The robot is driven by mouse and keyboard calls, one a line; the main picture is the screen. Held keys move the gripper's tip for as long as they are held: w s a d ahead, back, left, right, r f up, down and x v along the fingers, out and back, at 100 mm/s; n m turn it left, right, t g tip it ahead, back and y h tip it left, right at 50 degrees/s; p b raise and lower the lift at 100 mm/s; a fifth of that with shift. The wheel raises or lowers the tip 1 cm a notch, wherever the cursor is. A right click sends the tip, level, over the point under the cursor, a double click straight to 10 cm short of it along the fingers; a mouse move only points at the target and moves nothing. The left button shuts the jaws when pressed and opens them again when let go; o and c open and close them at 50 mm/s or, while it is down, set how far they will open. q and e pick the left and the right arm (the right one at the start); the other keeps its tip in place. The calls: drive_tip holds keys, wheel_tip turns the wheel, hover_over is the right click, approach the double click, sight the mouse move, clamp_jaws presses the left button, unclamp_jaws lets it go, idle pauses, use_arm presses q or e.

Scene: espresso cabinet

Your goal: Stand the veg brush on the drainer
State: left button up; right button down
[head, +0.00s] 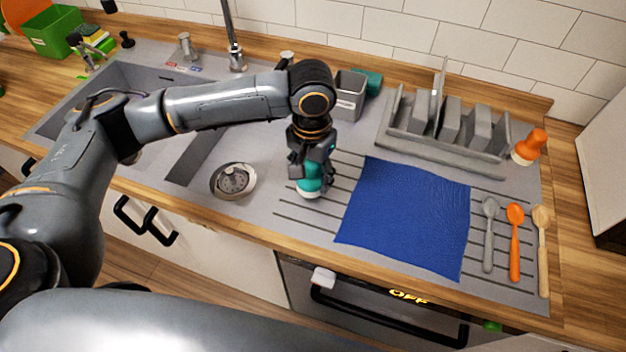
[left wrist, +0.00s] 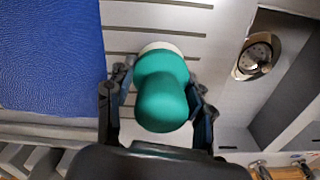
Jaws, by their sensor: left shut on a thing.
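My left gripper (head: 312,172) is shut on the veg brush (head: 309,186), which has a teal handle and a pale base. The brush is upright, base down, at the left part of the grooved drainer (head: 345,157), left of the blue cloth. I cannot tell whether its base touches the drainer. In the left wrist view the teal handle (left wrist: 161,92) sits between the two fingers (left wrist: 158,100), its pale rim just showing beyond. My right gripper is not in view.
A blue cloth (head: 405,215) lies on the drainer. A grey dish rack (head: 445,150) stands behind it. An orange-handled brush (head: 529,146) and three spoons (head: 515,240) are at the right. A round sink strainer (head: 233,181) is left of the gripper. A grey caddy (head: 349,95) stands behind.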

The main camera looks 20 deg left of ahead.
sight(313, 184)
use_arm(q)
drive_tip(key=f, duration=0.1)
drive_tip(key=f+p, duration=0.1)
drive_tip(key=f, duration=0.1)
drive_tip(key=shift+w+d+f, duration=0.1)
drive_tip(key=shift+w+d, duration=0.05)
drive_tip(key=shift+w, duration=0.05)
drive_tip(key=shift+f, duration=0.35)
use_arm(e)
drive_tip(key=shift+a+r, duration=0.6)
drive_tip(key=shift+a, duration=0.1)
use_arm(q)
drive_tip(key=o, duration=1)
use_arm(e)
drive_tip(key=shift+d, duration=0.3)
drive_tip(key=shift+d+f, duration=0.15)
use_arm(q)
wheel_tip(313, 184, up, 12)
drive_tip(key=shift+f+b, duration=0.25)
drive_tip(key=shift+b, duration=0.6)
drive_tip(key=shift+r, duration=0.4)
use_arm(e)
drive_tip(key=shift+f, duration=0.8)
